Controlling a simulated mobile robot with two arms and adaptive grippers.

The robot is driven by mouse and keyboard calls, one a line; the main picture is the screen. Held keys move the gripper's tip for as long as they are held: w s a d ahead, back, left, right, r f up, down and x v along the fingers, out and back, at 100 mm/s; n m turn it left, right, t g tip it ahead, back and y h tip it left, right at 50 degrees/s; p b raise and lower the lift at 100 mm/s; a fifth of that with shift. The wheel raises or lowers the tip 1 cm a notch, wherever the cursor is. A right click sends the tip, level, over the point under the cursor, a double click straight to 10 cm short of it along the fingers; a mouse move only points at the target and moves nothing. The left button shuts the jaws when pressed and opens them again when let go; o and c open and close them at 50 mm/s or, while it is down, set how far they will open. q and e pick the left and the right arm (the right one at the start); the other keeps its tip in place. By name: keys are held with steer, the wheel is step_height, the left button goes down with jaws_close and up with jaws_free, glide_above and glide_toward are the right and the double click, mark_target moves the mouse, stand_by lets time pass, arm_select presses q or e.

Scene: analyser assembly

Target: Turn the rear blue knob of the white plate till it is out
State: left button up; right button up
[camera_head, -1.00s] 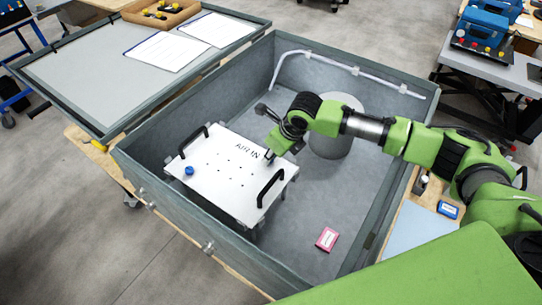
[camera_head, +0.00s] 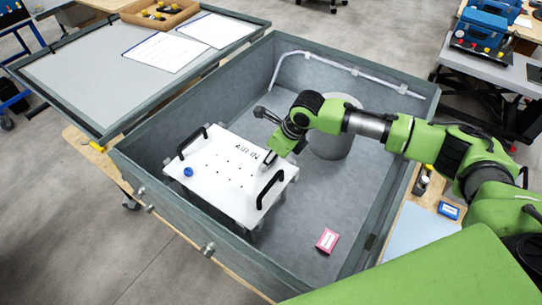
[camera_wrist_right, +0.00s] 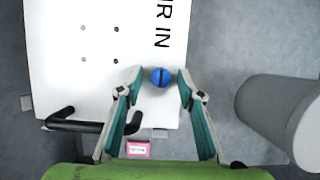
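The white plate (camera_head: 225,180) lies inside the grey box, with "AIR IN" lettering and two black handles. The rear blue knob (camera_wrist_right: 161,77) shows in the right wrist view near the plate's edge, beside the lettering. It is round with a dark slot line. My right gripper (camera_wrist_right: 160,73) is open, one fingertip on each side of this knob, with small gaps. In the head view my right gripper (camera_head: 268,159) is over the plate's rear corner and hides the rear knob. Another blue knob (camera_head: 188,171) sits at the plate's front left. My left gripper is not in view.
The grey box walls (camera_head: 170,205) surround the plate. A grey cylinder (camera_head: 338,140) stands behind my right arm. A black handle (camera_head: 270,189) rises near the gripper. A pink box (camera_head: 327,240) lies on the box floor, which is otherwise mostly clear at the right.

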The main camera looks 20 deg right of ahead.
steer(key=shift+w+r, duration=0.1)
steer(key=shift+w, duration=0.05)
steer(key=shift+d+r, duration=0.1)
steer(key=shift+r, duration=0.35)
steer(key=v, duration=1.1)
steer(key=shift+s, duration=0.2)
